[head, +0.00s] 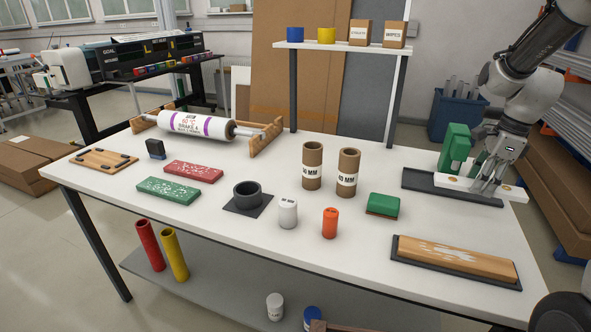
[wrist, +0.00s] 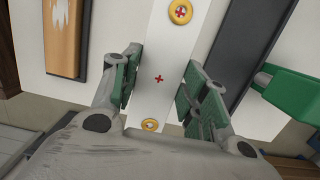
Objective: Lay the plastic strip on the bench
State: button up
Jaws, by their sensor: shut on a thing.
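The plastic strip is a flat white bar with yellow-ringed holes and a small red cross; in the head view its near-left part (head: 452,182) shows at the right end of the bench (head: 340,245). My gripper (head: 486,186) is shut on the strip between its green-padded fingers. In the wrist view the strip (wrist: 172,45) runs lengthwise between the fingers of my gripper (wrist: 158,88). In the head view the strip overlaps a dark tray (head: 425,188) and reaches toward the bench's right edge. I cannot tell whether it touches the surface below.
A green upright fixture (head: 455,146) stands close behind the strip. A wooden block on a dark base (head: 455,257) lies in front, and a green block (head: 383,205) lies to the left. Two cardboard tubes (head: 312,165) stand mid-bench. Bare bench shows between the tray and the wooden block.

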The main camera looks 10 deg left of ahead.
aim_at(461, 218)
jog(key=shift+w+a, duration=0.25)
jog(key=shift+w, duration=0.1)
notch_tip(461, 218, down, 10)
dwell(0.4)
jog(key=shift+f, duration=0.2)
jog(key=o, duration=1.2)
jog(key=shift+c, duration=0.2)
